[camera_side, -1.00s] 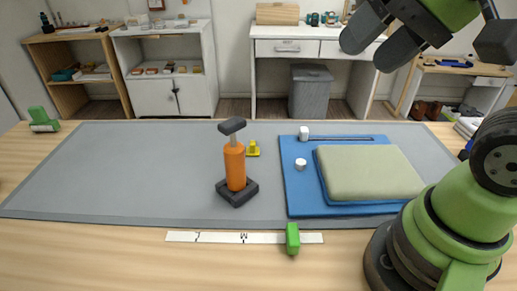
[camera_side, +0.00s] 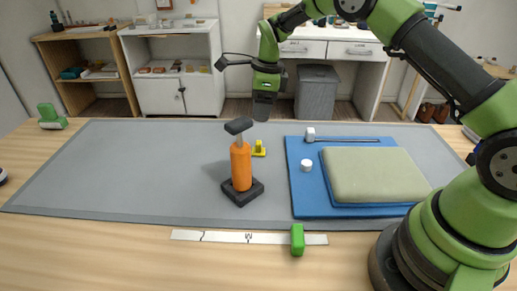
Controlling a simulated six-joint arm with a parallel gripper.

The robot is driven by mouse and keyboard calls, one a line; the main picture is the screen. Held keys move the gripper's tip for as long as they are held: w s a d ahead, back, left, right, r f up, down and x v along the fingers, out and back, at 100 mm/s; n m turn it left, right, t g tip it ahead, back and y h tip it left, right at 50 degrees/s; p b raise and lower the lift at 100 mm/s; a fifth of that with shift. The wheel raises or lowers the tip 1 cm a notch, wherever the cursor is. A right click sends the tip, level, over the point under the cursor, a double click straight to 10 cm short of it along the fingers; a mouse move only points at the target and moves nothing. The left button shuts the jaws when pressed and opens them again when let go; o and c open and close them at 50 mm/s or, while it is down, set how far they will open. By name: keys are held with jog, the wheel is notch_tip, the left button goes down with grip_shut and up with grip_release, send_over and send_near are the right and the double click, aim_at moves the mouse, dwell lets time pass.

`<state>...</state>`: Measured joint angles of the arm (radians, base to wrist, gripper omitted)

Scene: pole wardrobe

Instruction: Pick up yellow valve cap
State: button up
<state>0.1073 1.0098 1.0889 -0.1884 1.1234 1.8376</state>
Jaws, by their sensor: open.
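The yellow valve cap (camera_side: 259,149) is small and sits on the grey mat (camera_side: 130,175), just behind and to the right of the orange-bodied pole (camera_side: 241,168) with its dark square base and dark top bar. My gripper (camera_side: 263,108) hangs above the cap, pointing down, apart from it and with nothing seen in it. Its fingers are dark and overlap in this view, so the gap between them is hard to make out. The pole stands upright in front of the cap and hides none of its top.
A blue tray (camera_side: 308,205) with a beige pad (camera_side: 375,173), a white knob (camera_side: 307,165) and a white-headed rod (camera_side: 340,139) lies to the right. A green block (camera_side: 297,239) and a white ruler strip (camera_side: 235,237) lie in front. The mat's left side is clear.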

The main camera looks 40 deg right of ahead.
send_over(259, 142)
notch_tip(259, 142, down, 6)
jog(key=shift+r, duration=0.2)
jog(key=shift+a+f, duration=0.1)
jog(key=shift+f, duration=2.6)
jog(key=c, duration=1)
